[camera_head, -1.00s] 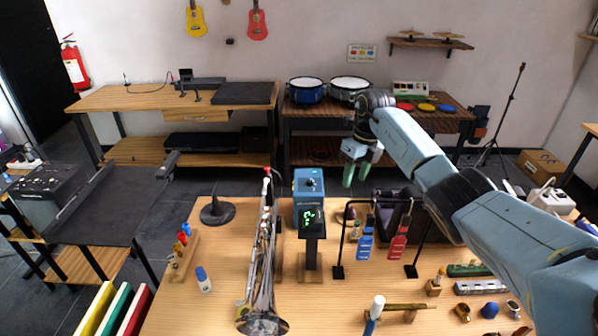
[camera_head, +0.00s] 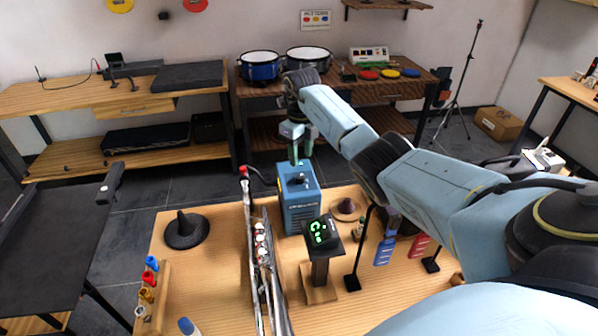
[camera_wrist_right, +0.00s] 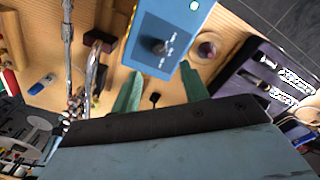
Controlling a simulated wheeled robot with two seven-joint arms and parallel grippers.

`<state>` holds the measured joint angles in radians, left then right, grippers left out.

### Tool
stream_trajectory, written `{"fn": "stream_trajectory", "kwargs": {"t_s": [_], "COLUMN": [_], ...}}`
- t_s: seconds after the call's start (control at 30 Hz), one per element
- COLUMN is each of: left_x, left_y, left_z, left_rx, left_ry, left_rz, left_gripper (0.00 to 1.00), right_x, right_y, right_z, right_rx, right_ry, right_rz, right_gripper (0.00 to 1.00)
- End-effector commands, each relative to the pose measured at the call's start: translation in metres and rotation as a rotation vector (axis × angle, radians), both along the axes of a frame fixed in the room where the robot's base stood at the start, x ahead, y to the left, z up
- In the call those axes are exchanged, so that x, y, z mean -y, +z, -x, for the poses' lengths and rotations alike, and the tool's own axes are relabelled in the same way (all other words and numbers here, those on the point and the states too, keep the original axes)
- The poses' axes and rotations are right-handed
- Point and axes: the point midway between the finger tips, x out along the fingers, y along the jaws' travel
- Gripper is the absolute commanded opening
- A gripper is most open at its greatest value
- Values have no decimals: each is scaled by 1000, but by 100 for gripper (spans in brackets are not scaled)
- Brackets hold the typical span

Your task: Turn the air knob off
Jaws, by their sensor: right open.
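The air knob (camera_head: 297,178) is a small dark knob on the top face of a blue box (camera_head: 301,212) on the wooden table. In the right wrist view the knob (camera_wrist_right: 163,47) sits on the box's blue panel, with a lit green spot near the panel's corner. My right gripper (camera_head: 300,151) is open and empty, above and slightly behind the box. In the wrist view its two green fingers (camera_wrist_right: 160,90) are spread, with the knob ahead of them and between their lines. The fingers look apart from the knob. My left gripper is not in view.
A small display on a post (camera_head: 319,235) stands in front.

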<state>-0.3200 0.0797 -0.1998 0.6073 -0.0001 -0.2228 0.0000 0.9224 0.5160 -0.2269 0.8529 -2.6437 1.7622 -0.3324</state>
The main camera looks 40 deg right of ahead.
Motion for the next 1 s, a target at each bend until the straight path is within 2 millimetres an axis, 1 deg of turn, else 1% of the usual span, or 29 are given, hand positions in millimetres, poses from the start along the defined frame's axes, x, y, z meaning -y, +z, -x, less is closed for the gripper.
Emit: {"fn": "stream_trajectory", "kwargs": {"t_s": [0.03, 0.1, 0.2, 0.33, 0.5, 0.77, 0.8, 1.0], "left_x": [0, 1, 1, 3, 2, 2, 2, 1], "left_y": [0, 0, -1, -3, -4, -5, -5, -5], "left_z": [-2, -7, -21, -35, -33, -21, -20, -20], "left_rx": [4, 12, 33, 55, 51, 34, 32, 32], "left_ry": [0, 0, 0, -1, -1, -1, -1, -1], "left_rz": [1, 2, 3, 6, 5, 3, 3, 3], "left_gripper": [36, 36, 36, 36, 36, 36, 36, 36], "right_x": [-2, -2, -1, -1, -1, 0, 0, 0], "right_y": [-13, -28, -46, -63, -74, -75, -75, -74], "right_z": [0, 0, 0, 0, 0, -1, -1, -1], "right_rx": [-3, -3, -2, 0, 1, 2, 2, 2], "right_ry": [-1, 0, -1, -2, 0, 0, 0, 0], "right_rz": [-5, -5, -4, -3, -1, 0, 0, 0], "right_gripper": [45, 45, 45, 45, 45, 45, 43, 17]}}
